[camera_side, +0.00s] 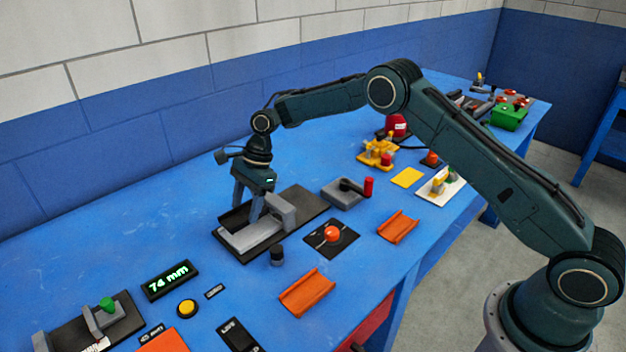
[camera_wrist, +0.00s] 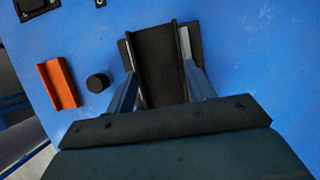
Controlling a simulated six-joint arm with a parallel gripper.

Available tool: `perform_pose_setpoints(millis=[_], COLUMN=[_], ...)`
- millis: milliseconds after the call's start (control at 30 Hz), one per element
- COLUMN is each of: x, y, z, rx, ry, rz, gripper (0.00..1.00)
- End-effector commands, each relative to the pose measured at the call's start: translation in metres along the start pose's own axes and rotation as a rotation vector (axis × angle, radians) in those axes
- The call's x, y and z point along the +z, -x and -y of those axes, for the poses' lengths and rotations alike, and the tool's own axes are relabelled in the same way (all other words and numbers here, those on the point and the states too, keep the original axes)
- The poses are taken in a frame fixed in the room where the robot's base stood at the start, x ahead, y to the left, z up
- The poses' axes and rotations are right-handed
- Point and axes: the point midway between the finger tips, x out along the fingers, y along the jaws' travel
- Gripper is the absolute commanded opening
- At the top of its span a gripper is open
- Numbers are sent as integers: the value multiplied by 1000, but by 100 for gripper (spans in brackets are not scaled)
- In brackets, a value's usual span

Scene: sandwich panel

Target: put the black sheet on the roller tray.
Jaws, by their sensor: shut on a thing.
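My gripper (camera_side: 249,213) points down over the left end of a black-based device with grey parts, which I take for the roller tray (camera_side: 248,238). In the wrist view my gripper (camera_wrist: 160,78) has one finger on each side of a dark, flat piece, which looks like the black sheet (camera_wrist: 157,62). My gripper is shut on it. Dark raised edges run along both sides of that piece. Its near end is hidden by my gripper body. I cannot tell whether the sheet touches the tray.
A black knob (camera_side: 277,256) stands close in front of the device. Orange channels (camera_side: 307,292) (camera_side: 398,227) lie in front and to the right. A grey block with a red-handled crank (camera_side: 348,192) is right of it. Bare blue table lies to the left.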

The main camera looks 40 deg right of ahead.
Motion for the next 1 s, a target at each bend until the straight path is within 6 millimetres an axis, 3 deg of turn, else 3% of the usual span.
perform_pose_setpoints(millis=[1000], x=[-7], y=[-16], z=[0], rx=[0], ry=[0], rz=[0], gripper=[31])
